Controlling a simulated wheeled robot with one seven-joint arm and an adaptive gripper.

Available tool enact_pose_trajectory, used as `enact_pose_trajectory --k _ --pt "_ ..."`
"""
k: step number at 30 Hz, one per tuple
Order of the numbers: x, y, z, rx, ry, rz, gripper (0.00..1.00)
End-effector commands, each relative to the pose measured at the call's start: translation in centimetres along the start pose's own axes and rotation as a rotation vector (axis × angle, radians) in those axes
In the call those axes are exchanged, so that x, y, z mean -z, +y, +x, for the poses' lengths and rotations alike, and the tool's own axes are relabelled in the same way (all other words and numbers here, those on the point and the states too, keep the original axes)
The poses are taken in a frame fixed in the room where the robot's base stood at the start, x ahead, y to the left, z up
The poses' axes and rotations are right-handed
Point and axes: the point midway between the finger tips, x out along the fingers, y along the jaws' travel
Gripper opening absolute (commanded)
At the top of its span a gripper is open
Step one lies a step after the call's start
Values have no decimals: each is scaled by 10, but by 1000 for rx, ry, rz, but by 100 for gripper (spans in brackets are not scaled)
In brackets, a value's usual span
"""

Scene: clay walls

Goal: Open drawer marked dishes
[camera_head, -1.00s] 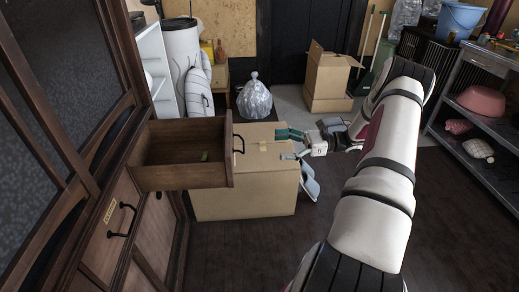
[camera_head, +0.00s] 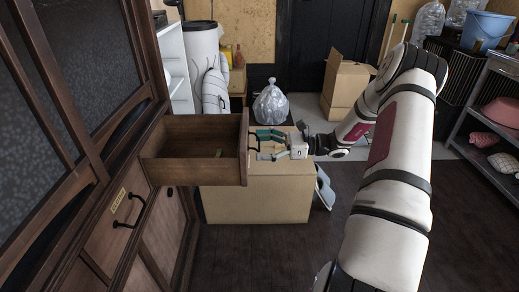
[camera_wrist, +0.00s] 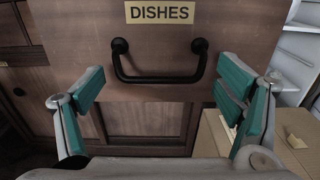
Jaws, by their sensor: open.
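The dishes drawer (camera_head: 215,172) is a brown wooden drawer that stands pulled out of the cabinet in the head view. A small object lies inside it. In the wrist view its front (camera_wrist: 80,60) carries a "DISHES" label (camera_wrist: 160,12) and a black bar handle (camera_wrist: 160,78). My gripper (camera_head: 262,145) is in front of the drawer front, to its right in the head view. In the wrist view my gripper (camera_wrist: 165,105) is open, its green-padded fingers apart on either side of the handle and not closed on it.
A cardboard box (camera_head: 255,200) stands below my gripper. Another drawer with a black handle (camera_head: 130,212) is nearer on the cabinet (camera_head: 75,125). A plastic bag (camera_head: 270,103) and an open box (camera_head: 343,88) are behind. Dark floor lies clear in front.

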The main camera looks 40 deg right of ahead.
Motion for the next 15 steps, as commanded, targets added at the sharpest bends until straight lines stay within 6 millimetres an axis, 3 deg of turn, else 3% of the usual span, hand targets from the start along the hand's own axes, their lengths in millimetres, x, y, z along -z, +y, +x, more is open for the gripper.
enact_pose_trajectory --k 11,15 --pt "0 0 6 0 2 0 86" --pt "0 0 6 0 1 0 59"
